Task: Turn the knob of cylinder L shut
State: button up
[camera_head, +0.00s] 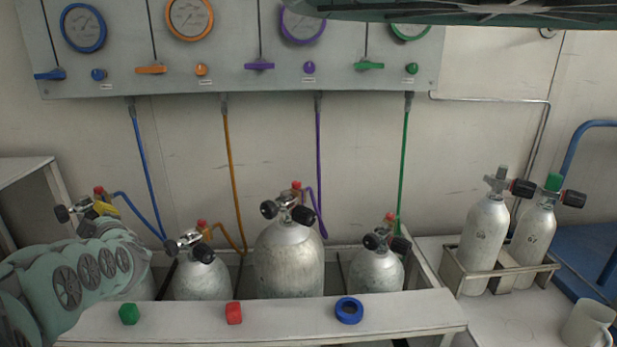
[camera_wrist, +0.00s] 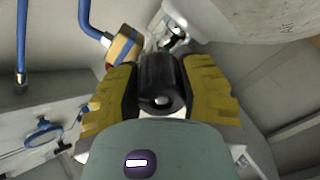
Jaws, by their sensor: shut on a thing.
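My gripper (camera_wrist: 160,92) has yellow fingers closed on both sides of a black valve knob (camera_wrist: 160,85), seen end-on in the wrist view. In the head view a yellow finger of my gripper (camera_head: 105,208) shows at the valve of the leftmost cylinder (camera_head: 138,288), and my arm hides most of that cylinder. Another black knob (camera_head: 62,213) on that valve sticks out to the left, clear of the fingers. A blue hose (camera_head: 137,207) runs to this valve. I cannot read which cylinder is marked L, nor how far the held knob is turned.
More cylinders (camera_head: 288,262) stand to the right with black-knobbed valves. The gauge panel (camera_head: 235,75) hangs above. Two cylinders stand in a rack (camera_head: 510,272).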

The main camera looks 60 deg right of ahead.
jog(key=shift+s+d+f+m, duration=0.1)
jog(key=shift+f+m, duration=0.05)
jog(key=shift+m, duration=0.85)
jog(key=shift+f+m, duration=0.15)
jog(key=shift+m, duration=0.85)
jog(key=shift+f, duration=0.1)
jog(key=o, duration=1.2)
jog(key=shift+r, duration=0.3)
jog(key=shift+o, duration=0.2)
jog(key=s, duration=0.7)
jog(key=shift+a, duration=0.45)
jog(key=shift+s, duration=0.1)
